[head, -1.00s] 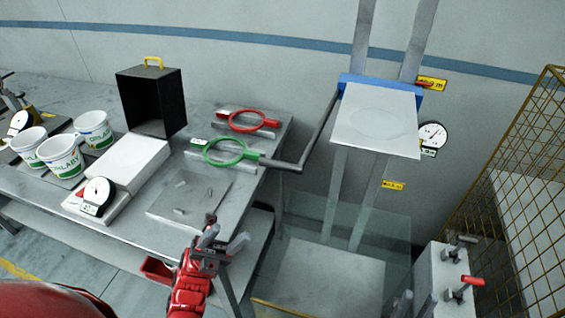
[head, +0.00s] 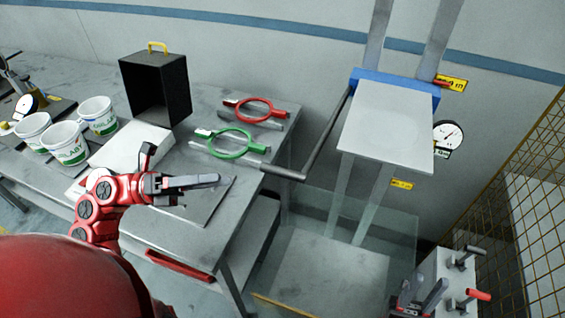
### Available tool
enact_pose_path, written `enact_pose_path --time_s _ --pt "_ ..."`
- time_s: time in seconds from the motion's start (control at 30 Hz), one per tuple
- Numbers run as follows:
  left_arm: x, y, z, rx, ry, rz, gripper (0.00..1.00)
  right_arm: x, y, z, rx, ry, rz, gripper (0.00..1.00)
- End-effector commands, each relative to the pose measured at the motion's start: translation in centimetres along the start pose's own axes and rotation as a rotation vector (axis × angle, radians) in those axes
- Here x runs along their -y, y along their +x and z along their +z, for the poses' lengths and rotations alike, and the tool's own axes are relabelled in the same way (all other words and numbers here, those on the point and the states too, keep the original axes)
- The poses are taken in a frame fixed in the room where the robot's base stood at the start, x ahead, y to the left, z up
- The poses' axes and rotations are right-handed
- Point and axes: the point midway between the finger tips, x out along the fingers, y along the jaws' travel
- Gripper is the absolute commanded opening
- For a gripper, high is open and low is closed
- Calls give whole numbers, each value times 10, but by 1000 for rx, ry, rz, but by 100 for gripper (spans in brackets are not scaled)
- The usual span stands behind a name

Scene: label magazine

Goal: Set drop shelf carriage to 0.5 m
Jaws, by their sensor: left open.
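The drop shelf carriage is a blue bracket (head: 394,84) with a flat white shelf (head: 388,125), high on two grey upright rails (head: 376,200). A red pointer at its right side lies at an upper yellow label (head: 452,84); the label's figures are too small to read. A lower yellow label (head: 401,184) is beside the rail. A dark rod (head: 325,135) runs from the carriage's left side down to a bar at the bench. My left gripper (head: 188,172) is open and empty above the bench, well left of the carriage. My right gripper (head: 421,294) is partly in view at the bottom; its jaws are unclear.
The bench (head: 225,250) holds white tubs (head: 65,143), a black box (head: 157,88), and red (head: 262,108) and green (head: 237,144) rings. Glass panels surround the rails' foot. A clamp block (head: 455,272) and a yellow mesh cage (head: 530,165) stand on the right.

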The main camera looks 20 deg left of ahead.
Motion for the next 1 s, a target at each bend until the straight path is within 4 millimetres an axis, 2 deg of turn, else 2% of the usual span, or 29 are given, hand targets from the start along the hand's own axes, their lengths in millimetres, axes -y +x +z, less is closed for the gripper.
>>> enact_pose_path --time_s 0.03,0.3,0.5,0.7,1.0 --pt "5 14 1 -4 -2 -5 52 0 10 -2 0 0 0 35" --pt "6 80 1 -4 -1 -5 52 -2 37 -6 0 0 0 35" --pt "4 117 1 -2 -4 -6 52 -2 50 -8 0 0 0 35" --pt "2 134 0 -1 -2 -4 52 -3 56 -9 0 0 0 35" --pt "1 136 0 -1 -1 -3 52 -3 55 -9 0 0 0 35"
